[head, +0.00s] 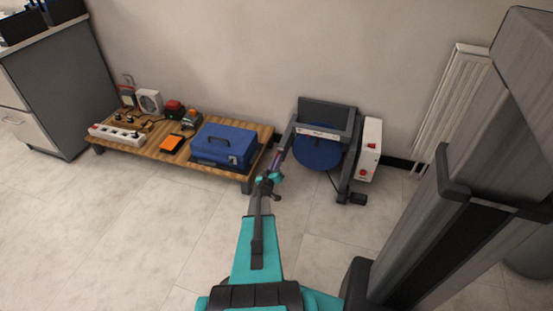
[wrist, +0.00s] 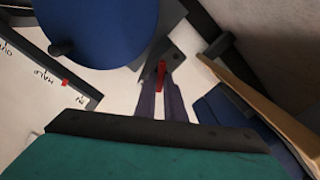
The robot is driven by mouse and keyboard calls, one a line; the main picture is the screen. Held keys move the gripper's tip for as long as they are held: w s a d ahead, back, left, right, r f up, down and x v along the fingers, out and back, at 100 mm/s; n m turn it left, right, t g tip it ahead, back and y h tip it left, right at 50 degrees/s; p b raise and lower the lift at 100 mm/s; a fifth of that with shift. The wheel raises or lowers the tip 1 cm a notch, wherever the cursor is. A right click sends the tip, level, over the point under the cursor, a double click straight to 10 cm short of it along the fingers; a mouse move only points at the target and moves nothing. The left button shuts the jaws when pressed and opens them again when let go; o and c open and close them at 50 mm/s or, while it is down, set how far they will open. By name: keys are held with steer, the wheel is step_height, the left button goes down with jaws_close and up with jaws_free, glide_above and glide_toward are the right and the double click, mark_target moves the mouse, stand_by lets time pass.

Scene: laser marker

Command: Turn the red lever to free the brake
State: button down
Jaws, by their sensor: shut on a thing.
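The red lever (wrist: 161,73) is in the wrist view, on a dark bracket beside the blue disc (wrist: 98,25). My gripper (wrist: 161,86) is shut on the red lever, with one finger on each side of it. In the head view my gripper (head: 277,158) reaches the left side of the grey-framed machine with the blue disc (head: 318,153). The lever is too small and too covered to make out there.
A strip with a small red mark (wrist: 65,82) and upside-down lettering lies left in the wrist view. A white box (head: 370,140) with red buttons stands right of the machine. A low wooden pallet (head: 165,152) with a blue toolbox (head: 222,146) and several tools stands left.

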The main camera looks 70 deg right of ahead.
steer(key=shift+d+f+n+p, duration=0.1)
steer(key=shift+f+n+p, duration=0.05)
steer(key=shift+n+p, duration=4.7)
steer(key=shift+n+b, duration=0.7)
steer(key=shift+n, duration=0.15)
steer(key=c, duration=1.8)
jaws_free()
steer(key=shift+c, duration=0.2)
steer(key=shift+w, duration=0.1)
steer(key=a+p, duration=0.1)
steer(key=a, duration=1.3)
steer(key=shift+s, duration=0.45)
